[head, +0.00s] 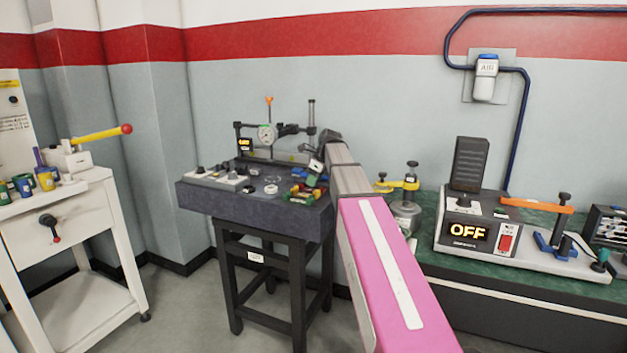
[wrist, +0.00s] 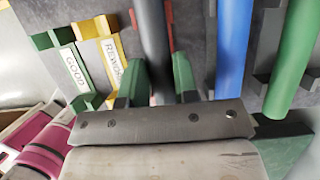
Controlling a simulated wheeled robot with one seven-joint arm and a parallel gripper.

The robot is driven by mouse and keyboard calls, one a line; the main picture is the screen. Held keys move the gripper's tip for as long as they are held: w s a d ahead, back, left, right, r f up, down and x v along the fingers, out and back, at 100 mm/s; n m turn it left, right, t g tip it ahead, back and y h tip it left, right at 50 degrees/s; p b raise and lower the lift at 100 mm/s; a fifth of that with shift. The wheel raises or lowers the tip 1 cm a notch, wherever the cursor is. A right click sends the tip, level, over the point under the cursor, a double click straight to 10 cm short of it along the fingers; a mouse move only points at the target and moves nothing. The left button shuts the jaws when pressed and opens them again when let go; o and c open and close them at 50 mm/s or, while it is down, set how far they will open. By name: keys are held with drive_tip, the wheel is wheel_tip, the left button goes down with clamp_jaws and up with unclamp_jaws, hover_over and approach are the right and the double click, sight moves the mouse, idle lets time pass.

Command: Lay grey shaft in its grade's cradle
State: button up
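The dark grey shaft (wrist: 153,45) stands between my gripper's two dark green fingers (wrist: 160,80) in the wrist view. The fingers flank it closely and appear shut on it. Red pieces (wrist: 169,12) show on both sides of the shaft's upper part; I cannot tell whether it touches them. To the left are a green cradle labelled GOOD (wrist: 74,68) and a yellow cradle labelled REWORK (wrist: 113,66), both empty. In the head view my gripper (head: 316,168) is small, at the right end of the dark stone table (head: 255,212); the shaft is not clear there.
A blue shaft (wrist: 233,40) and a green shaft (wrist: 294,55) are close to the right of my gripper. A dial gauge (head: 267,135) stands on the table's back. A green-topped bench (head: 430,262) with an OFF display unit (head: 468,232) is at the right.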

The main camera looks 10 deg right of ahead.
drive_tip(key=o, duration=0.4)
drive_tip(key=v, duration=0.9)
drive_tip(key=shift+r, duration=0.1)
drive_tip(key=shift+v, duration=0.8)
drive_tip(key=shift+s, duration=0.1)
